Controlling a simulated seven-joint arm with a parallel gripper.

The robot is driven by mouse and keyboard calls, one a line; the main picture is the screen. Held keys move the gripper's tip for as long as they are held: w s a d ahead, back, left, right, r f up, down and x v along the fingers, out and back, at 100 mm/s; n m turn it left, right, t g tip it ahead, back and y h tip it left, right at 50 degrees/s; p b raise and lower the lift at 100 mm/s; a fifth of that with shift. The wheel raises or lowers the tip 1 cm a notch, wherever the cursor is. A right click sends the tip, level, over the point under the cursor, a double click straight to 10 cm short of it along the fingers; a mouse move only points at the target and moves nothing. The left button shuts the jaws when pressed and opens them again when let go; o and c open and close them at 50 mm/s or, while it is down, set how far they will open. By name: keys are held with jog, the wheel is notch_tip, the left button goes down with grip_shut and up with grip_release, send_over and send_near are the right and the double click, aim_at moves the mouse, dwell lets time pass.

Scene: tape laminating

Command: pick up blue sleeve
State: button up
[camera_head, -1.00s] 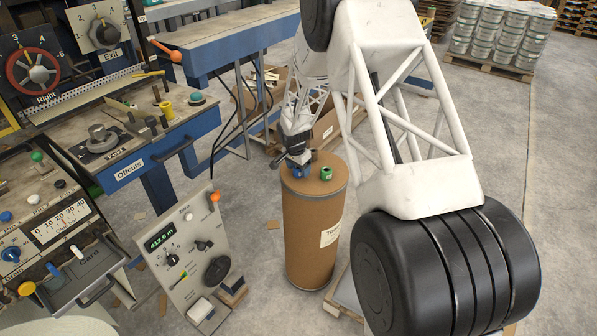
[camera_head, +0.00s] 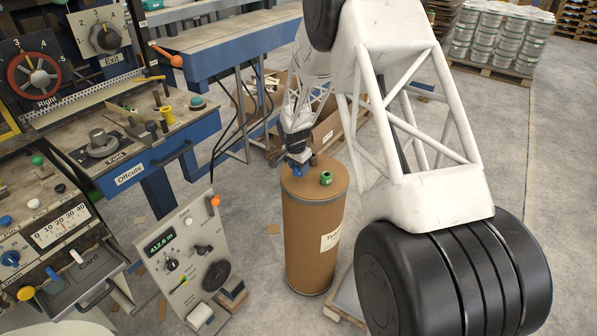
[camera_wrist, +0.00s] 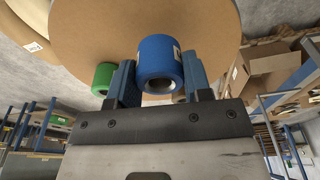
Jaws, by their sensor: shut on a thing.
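The blue sleeve (camera_wrist: 157,62) is a short hollow cylinder with a pale label on its side. In the wrist view it sits between the two blue fingers of my gripper (camera_wrist: 159,68), which is shut on it. In the head view my gripper (camera_head: 298,155) points down at the top of a brown drum (camera_head: 310,235), with a bit of the blue sleeve (camera_head: 296,171) showing under it. I cannot tell whether the sleeve touches the drum top. A green sleeve (camera_head: 326,178) stands on the drum just right of it; it also shows in the wrist view (camera_wrist: 103,78).
An open cardboard box (camera_head: 322,130) stands behind the drum. A control panel (camera_head: 186,258) with dials stands left of it, and a blue workbench (camera_head: 160,165) farther left. Stacked tins (camera_head: 502,38) are at the far right. The floor on the right is clear.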

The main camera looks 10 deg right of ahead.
jog(key=shift+s+r, duration=0.25)
jog(key=shift+r, duration=0.15)
jog(key=s+r, duration=0.1)
jog(key=s, duration=1.4)
jog(key=shift+s+r, duration=0.2)
jog(key=shift+s, duration=0.05)
jog(key=shift+d, duration=0.1)
dwell(0.8)
